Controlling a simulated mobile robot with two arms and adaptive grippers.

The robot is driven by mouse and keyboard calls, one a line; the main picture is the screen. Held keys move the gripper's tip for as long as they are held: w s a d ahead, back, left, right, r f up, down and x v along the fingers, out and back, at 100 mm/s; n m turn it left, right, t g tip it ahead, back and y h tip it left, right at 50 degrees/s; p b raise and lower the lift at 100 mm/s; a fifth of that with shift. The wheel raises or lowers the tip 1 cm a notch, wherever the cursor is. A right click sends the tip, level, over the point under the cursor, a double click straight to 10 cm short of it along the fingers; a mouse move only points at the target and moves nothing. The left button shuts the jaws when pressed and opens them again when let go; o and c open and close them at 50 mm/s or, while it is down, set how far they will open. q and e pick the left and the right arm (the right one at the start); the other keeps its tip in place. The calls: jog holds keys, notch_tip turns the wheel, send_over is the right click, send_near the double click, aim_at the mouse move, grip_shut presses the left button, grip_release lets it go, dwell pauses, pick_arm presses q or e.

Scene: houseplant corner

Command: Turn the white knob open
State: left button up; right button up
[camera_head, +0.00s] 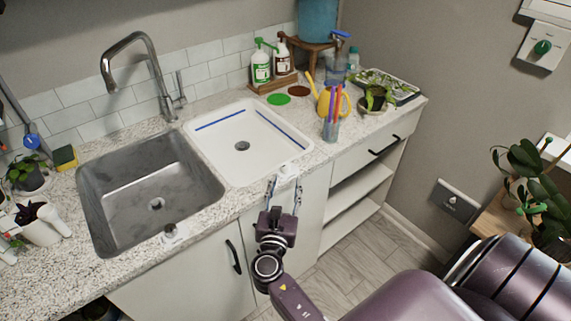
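A small white knob (288,171) sits at the front edge of the granite counter, by the front right corner of the white sink. A second small pale knob-like piece (171,232) is at the front edge of the steel sink. My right gripper (286,184) is open, with its two thin fingers apart and pointing at the knob by the white sink. The fingertips are close to this knob; I cannot tell whether they touch it. Which way the knob is turned is too small to tell. My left gripper is not in view.
The steel sink (90,191) and white sink (203,154) are empty, with a tall faucet (147,50) behind. A glass with colored sticks (331,129), a yellow watering can (325,102) and a seedling tray (388,85) stand to the right. A green knob (542,47) is on the wall.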

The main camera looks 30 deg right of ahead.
aim_at(285, 169)
jog(key=shift+w+a+r+n, duration=0.1)
jog(key=shift+w+a+n, duration=0.2)
jog(key=shift+n, duration=0.2)
jog(key=shift+w+d, duration=0.2)
jog(key=shift+w, duration=0.15)
jog(key=shift+t, duration=0.3)
jog(key=p+x, duration=0.1)
jog(key=x, duration=0.6)
jog(key=shift+d, duration=0.1)
jog(key=shift+c, duration=0.3)
grip_shut()
